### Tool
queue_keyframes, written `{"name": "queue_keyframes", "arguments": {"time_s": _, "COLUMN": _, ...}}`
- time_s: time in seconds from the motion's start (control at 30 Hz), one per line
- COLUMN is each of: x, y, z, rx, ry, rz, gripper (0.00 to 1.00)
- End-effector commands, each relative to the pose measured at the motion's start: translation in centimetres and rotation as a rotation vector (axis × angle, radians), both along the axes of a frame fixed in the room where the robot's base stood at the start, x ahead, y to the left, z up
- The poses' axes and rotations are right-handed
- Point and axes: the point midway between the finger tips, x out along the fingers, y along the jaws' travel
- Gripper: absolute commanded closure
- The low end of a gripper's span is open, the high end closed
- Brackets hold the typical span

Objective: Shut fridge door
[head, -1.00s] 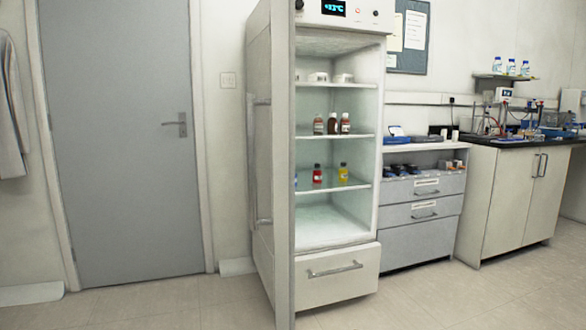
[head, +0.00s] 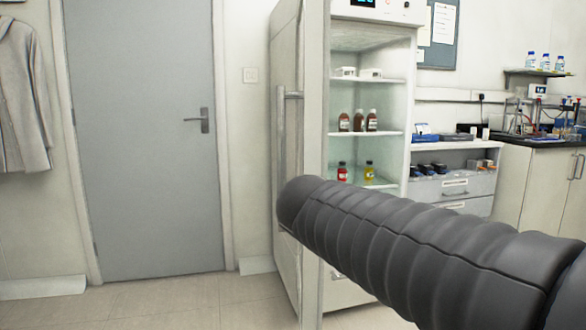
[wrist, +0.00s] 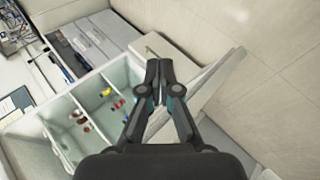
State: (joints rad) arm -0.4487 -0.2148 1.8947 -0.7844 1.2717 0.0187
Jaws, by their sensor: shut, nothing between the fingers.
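The fridge (head: 345,60) stands open in the head view, with bottles and small boxes on its shelves. Its door (head: 312,120) is swung out toward me, seen nearly edge-on, with a long handle (head: 281,120) on its outer face. My dark arm crosses in front of the fridge's lower part and overlaps the door; my gripper is hidden there. In the wrist view my gripper (wrist: 158,70) is shut and empty. The door (wrist: 218,88) shows there as a pale slab passing behind the fingers; contact cannot be told. The fridge shelves (wrist: 88,100) lie left of the fingers.
A grey room door (head: 145,150) is at the left, with a coat (head: 22,100) beside it. A drawer unit (head: 450,155) and a dark-topped bench (head: 520,165) with lab equipment stand right of the fridge. The floor (head: 190,300) in front is clear.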

Motion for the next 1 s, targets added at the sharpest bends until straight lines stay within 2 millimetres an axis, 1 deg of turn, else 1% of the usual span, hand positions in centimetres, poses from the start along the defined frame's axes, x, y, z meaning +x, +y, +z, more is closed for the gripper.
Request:
{"name": "queue_keyframes", "arguments": {"time_s": 0.03, "x": 2.1, "y": 2.0, "z": 1.3, "rx": -0.075, "ry": -0.017, "rz": 0.032, "gripper": 1.0}}
{"name": "queue_keyframes", "arguments": {"time_s": 0.07, "x": 3.2, "y": 3.0, "z": 2.2, "rx": -0.121, "ry": -0.033, "rz": 0.046, "gripper": 1.0}}
{"name": "queue_keyframes", "arguments": {"time_s": 0.1, "x": 4.5, "y": 4.4, "z": 3.4, "rx": -0.18, "ry": -0.056, "rz": 0.063, "gripper": 1.0}}
{"name": "queue_keyframes", "arguments": {"time_s": 0.17, "x": 6.2, "y": 6.9, "z": 5.2, "rx": -0.266, "ry": -0.097, "rz": 0.084, "gripper": 1.0}}
{"name": "queue_keyframes", "arguments": {"time_s": 0.23, "x": 7.9, "y": 10.2, "z": 7.2, "rx": -0.361, "ry": -0.152, "rz": 0.104, "gripper": 1.0}}
{"name": "queue_keyframes", "arguments": {"time_s": 0.27, "x": 8.5, "y": 11.6, "z": 8.0, "rx": -0.397, "ry": -0.177, "rz": 0.111, "gripper": 1.0}}
{"name": "queue_keyframes", "arguments": {"time_s": 0.3, "x": 9.1, "y": 13.5, "z": 9.0, "rx": -0.443, "ry": -0.213, "rz": 0.118, "gripper": 1.0}}
{"name": "queue_keyframes", "arguments": {"time_s": 0.37, "x": 9.7, "y": 16.2, "z": 10.4, "rx": -0.503, "ry": -0.266, "rz": 0.123, "gripper": 1.0}}
{"name": "queue_keyframes", "arguments": {"time_s": 0.4, "x": 9.9, "y": 17.9, "z": 11.2, "rx": -0.536, "ry": -0.298, "rz": 0.126, "gripper": 1.0}}
{"name": "queue_keyframes", "arguments": {"time_s": 0.5, "x": 10.0, "y": 21.4, "z": 12.8, "rx": -0.6, "ry": -0.369, "rz": 0.128, "gripper": 1.0}}
{"name": "queue_keyframes", "arguments": {"time_s": 0.53, "x": 10.0, "y": 22.2, "z": 13.2, "rx": -0.613, "ry": -0.387, "rz": 0.128, "gripper": 1.0}}
{"name": "queue_keyframes", "arguments": {"time_s": 0.6, "x": 9.9, "y": 23.6, "z": 13.8, "rx": -0.638, "ry": -0.418, "rz": 0.126, "gripper": 1.0}}
{"name": "queue_keyframes", "arguments": {"time_s": 0.63, "x": 9.8, "y": 24.1, "z": 14.0, "rx": -0.645, "ry": -0.429, "rz": 0.125, "gripper": 1.0}}
{"name": "queue_keyframes", "arguments": {"time_s": 0.73, "x": 9.8, "y": 24.7, "z": 14.3, "rx": -0.658, "ry": -0.446, "rz": 0.122, "gripper": 1.0}}
{"name": "queue_keyframes", "arguments": {"time_s": 0.87, "x": 10.7, "y": 23.9, "z": 14.5, "rx": -0.661, "ry": -0.448, "rz": 0.119, "gripper": 1.0}}
{"name": "queue_keyframes", "arguments": {"time_s": 1.0, "x": 12.3, "y": 22.2, "z": 14.4, "rx": -0.661, "ry": -0.446, "rz": 0.118, "gripper": 1.0}}
